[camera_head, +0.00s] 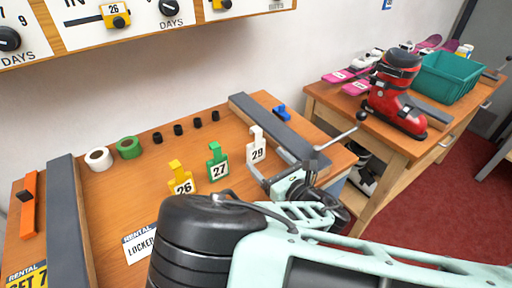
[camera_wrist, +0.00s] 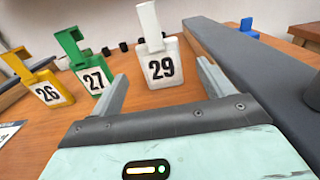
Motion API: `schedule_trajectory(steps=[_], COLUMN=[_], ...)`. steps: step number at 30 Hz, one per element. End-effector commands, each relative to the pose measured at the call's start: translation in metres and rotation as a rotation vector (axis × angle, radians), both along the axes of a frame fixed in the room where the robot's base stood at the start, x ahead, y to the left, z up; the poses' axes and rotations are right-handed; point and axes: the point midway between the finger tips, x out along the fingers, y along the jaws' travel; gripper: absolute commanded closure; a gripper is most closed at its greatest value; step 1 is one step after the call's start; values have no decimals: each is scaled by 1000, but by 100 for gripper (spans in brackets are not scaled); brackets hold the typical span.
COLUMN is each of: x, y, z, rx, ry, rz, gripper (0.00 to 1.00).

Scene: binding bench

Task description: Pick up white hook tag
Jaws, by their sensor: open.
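The white hook tag (camera_head: 257,147), marked 29, stands upright on the wooden bench (camera_head: 140,188). In the wrist view the white tag (camera_wrist: 161,64) is ahead of my gripper (camera_wrist: 160,88), roughly centred between its two fingers. My gripper also shows in the head view (camera_head: 278,168), just in front of the tag. It is open, with nothing held. A green tag (camera_head: 217,162) marked 27 and a yellow tag (camera_head: 181,179) marked 26 stand in a row to the left of the white one.
A grey padded rail (camera_head: 270,128) runs close along the right of the white tag. Several black cylinders (camera_head: 178,130), a green roll (camera_head: 128,147) and a white roll (camera_head: 98,158) lie behind the tags. A red ski boot (camera_head: 395,95) stands on another table at right.

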Motion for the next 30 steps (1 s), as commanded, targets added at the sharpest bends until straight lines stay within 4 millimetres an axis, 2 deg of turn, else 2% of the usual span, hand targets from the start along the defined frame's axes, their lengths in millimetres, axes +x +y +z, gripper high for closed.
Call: schedule_trajectory(steps=[12,21,22,27,30], x=[44,48,48,48,48], y=[29,33,33,33,33], z=[1,-1,-1,-1,0], rx=[2,1,1,1,1], ry=[0,1,1,1,1], rz=[-1,-1,-1,-1,-1], gripper=[20,20,23,68,68])
